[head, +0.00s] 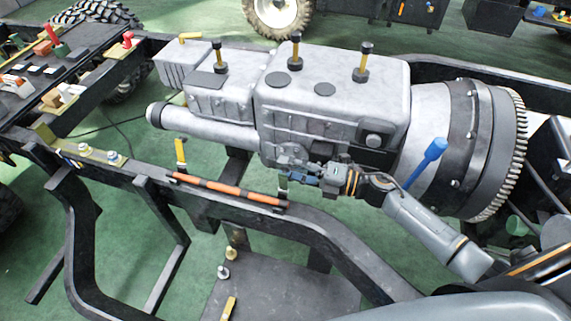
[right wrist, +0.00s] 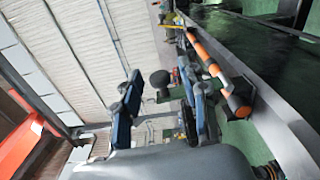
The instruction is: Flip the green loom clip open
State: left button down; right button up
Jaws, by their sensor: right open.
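An orange loom with black bands (head: 228,190) lies along the near frame rail; it also shows in the right wrist view (right wrist: 208,62). A yellow upright clip (head: 180,153) stands at its left end. A small pale upright piece (head: 283,186) stands near its right end, partly behind my gripper; I cannot tell whether it is the green loom clip. My right gripper (head: 302,179) is open just above that end. In the right wrist view its blue-padded fingers (right wrist: 163,105) are apart, with a dark round knob (right wrist: 160,79) visible between them. My left gripper is out of view.
A large grey gearbox (head: 330,105) lies just behind the gripper, with several black-topped posts. The dark frame rail (head: 345,245) runs in front. A dark plate (head: 265,290) with small fittings lies below. A parts bench (head: 60,70) stands at the upper left.

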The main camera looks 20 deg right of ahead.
jog(key=shift+w+a, duration=0.35)
jog(key=shift+a, duration=0.15)
grip_shut()
jog(key=w+m, duration=0.1)
jog(key=m, duration=0.1)
jog(key=w+d+f+m, duration=0.1)
jog(key=m, duration=0.1)
jog(key=shift+d+f, duration=0.15)
jog(key=shift+d, duration=0.05)
